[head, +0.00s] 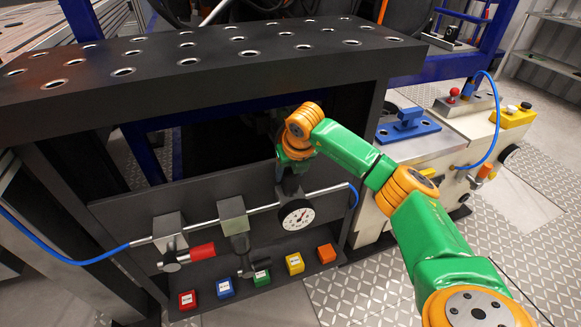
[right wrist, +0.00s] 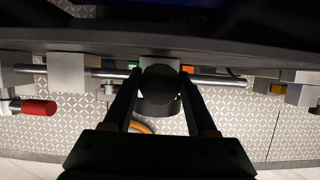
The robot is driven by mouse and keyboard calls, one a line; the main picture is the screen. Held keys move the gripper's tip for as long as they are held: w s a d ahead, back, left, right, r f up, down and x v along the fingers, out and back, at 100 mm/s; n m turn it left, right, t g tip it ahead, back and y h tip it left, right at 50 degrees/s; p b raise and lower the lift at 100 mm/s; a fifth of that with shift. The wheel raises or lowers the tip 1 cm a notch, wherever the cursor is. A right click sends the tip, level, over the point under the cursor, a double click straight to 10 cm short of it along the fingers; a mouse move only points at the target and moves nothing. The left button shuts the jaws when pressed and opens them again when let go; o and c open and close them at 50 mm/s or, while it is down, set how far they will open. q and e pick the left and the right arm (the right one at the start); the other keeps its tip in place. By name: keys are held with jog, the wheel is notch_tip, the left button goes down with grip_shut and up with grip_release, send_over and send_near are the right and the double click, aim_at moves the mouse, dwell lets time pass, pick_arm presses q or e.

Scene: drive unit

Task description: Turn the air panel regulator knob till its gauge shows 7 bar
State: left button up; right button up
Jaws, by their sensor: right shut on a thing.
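The air panel's regulator sits on the grey pipe, with its round white gauge (head: 296,214) at the front. The dial is too small to read the needle surely. My right gripper (head: 291,176) comes down from above onto the regulator and is shut on its knob. In the right wrist view the dark round knob (right wrist: 160,78) lies between the two fingers of my right gripper (right wrist: 161,92). In the head view the gripper mostly hides the knob. My left gripper is not in view.
The thick perforated tabletop (head: 210,50) overhangs the panel, close above my right gripper. A red-handled valve (head: 200,252) is on the pipe to the left. Several coloured blocks (head: 261,277) line the ledge below. A bench with a blue fixture (head: 408,124) stands right.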

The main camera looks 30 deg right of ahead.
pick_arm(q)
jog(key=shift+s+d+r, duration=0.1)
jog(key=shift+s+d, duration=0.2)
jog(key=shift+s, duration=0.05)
pick_arm(e)
jog(key=shift+m, duration=0.5)
jog(key=o, duration=1.4)
jog(key=shift+c, duration=0.2)
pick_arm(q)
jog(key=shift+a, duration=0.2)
